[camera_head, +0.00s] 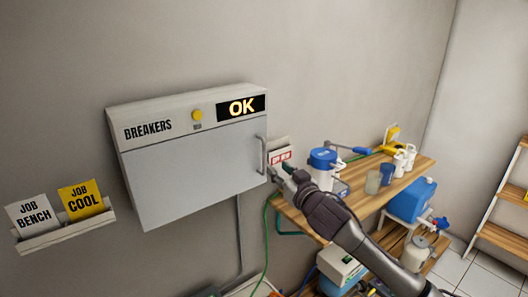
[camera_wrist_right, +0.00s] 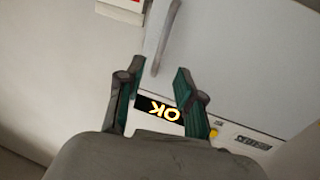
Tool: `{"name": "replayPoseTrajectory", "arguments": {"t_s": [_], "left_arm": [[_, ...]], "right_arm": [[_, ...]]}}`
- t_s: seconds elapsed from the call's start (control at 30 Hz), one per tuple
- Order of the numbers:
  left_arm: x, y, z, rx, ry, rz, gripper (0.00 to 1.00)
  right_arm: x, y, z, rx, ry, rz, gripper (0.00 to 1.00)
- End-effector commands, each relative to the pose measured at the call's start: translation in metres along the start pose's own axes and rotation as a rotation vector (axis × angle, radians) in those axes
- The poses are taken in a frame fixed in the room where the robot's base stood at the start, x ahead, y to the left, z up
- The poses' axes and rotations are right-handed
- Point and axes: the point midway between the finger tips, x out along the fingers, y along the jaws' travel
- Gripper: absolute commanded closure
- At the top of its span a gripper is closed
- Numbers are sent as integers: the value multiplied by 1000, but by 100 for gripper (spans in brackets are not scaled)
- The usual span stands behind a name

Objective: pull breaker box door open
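The grey breaker box (camera_head: 188,104) is on the wall, with "BREAKERS" lettering, a yellow button and a lit "OK" sign. Its door (camera_head: 195,175) looks shut. The door's upright bar handle (camera_head: 262,155) is at the door's right edge. My right gripper (camera_head: 279,173) is just below and right of the handle in the head view. In the right wrist view the gripper (camera_wrist_right: 152,76) is open and empty, its fingers spread, with the handle (camera_wrist_right: 166,40) beyond the fingertips, apart from them. My left gripper is not in view.
A red-and-white labelled holder (camera_head: 280,155) is on the wall close right of the handle. A wooden bench (camera_head: 385,198) with a blue-lidded container (camera_head: 322,160) and bottles stands right. A card rack (camera_head: 65,232) hangs left. A green cable runs below my gripper.

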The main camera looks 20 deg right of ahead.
Motion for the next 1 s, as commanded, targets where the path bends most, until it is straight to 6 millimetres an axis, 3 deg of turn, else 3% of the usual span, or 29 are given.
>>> {"name": "replayPoseTrajectory", "arguments": {"t_s": [0.2,0.5,0.7,1.0], "left_arm": [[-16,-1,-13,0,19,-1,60],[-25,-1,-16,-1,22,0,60],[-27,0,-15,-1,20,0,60],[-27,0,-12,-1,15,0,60]], "right_arm": [[44,0,-4,-1,0,0,63],[88,0,-2,0,0,1,63],[99,0,0,-1,0,0,63],[101,0,0,-1,0,-1,63]]}}
